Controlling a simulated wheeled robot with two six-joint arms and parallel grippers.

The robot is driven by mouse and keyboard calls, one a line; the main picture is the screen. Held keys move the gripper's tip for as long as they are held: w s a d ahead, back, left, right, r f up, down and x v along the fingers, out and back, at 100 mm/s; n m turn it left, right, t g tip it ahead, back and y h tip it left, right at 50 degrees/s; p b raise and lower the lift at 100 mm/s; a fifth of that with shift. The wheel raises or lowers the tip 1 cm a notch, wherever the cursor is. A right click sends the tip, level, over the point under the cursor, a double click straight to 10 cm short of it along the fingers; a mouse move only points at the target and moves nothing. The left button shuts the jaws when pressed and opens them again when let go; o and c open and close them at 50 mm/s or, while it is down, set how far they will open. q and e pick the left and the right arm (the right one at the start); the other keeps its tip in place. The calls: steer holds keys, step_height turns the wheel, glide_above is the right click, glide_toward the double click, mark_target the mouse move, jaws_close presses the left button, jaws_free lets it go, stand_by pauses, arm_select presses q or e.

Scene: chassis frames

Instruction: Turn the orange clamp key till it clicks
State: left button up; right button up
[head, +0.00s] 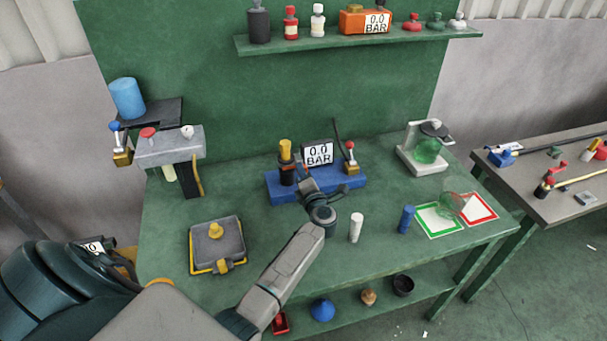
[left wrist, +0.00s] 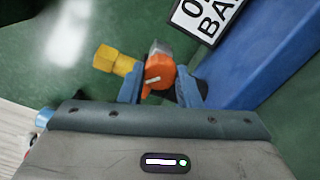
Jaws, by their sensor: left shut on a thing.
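The orange clamp key (left wrist: 158,72) shows in the left wrist view between the two blue fingertips of my left gripper (left wrist: 163,88). The gripper is shut on it. A pale mark runs across the key's face, and a yellow six-sided piece (left wrist: 115,61) sticks out to its left. In the head view my left gripper (head: 306,183) reaches a dark post with a yellow top (head: 286,150) on the blue base (head: 352,183). The key is mostly hidden there by the gripper. My right gripper is not in view.
A display (head: 318,153) reading 0.0 BAR stands on the blue base, beside a red-knobbed lever (head: 349,150). A white cylinder (head: 356,227) and a blue cylinder (head: 406,218) stand to the right. A grey block with a yellow knob (head: 215,246) lies at left.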

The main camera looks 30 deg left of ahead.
arm_select(q)
steer(key=o, duration=0.9)
steer(key=shift+o, duration=0.4)
steer(key=shift+d, duration=0.1)
steer(key=b+v, duration=0.3)
steer(key=v, duration=0.7)
steer(key=shift+s+d+b, duration=0.15)
steer(key=shift+s+b, duration=0.15)
steer(key=shift+b, duration=0.05)
